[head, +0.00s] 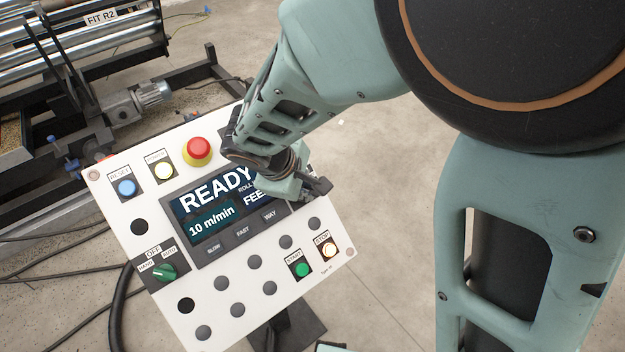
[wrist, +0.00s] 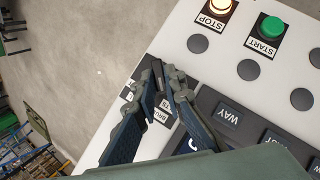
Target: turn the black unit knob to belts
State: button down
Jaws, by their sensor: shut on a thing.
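My gripper (head: 299,187) is at the upper right of the white control panel (head: 330,262), beside the display. In the wrist view, my gripper (wrist: 166,84) has its fingertips close together over a dark label plate (wrist: 146,103) with small white labels. The fingers are shut on the black unit knob there, which they almost wholly hide. One label, partly covered, seems to start with "BRUS". The knob's pointing direction cannot be made out. In the head view my gripper covers the knob.
The panel's display (head: 203,205) reads "READY". A red emergency button (head: 198,150), a green knob (head: 164,271), a green START button (head: 302,270) and a lit STOP button (head: 329,250) are nearby. A roller machine (head: 75,45) stands at upper left. Concrete floor is clear right of the panel.

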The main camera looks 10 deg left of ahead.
jog(key=n+b, duration=0.1)
jog(key=b, duration=0.1)
jog(key=n+t+b, duration=0.1)
jog(key=shift+s+f+t+b, duration=0.15)
jog(key=shift+f+t+b, duration=0.15)
jog(key=shift+b, duration=0.1)
jog(key=shift+r+n+b, duration=0.1)
jog(key=shift+n+b, duration=0.2)
jog(key=shift+b, duration=0.15)
jog(key=shift+r+t, duration=0.1)
jog(key=shift+t, duration=0.2)
jog(key=c, duration=2)
grip_release()
jog(key=shift+r, duration=0.15)
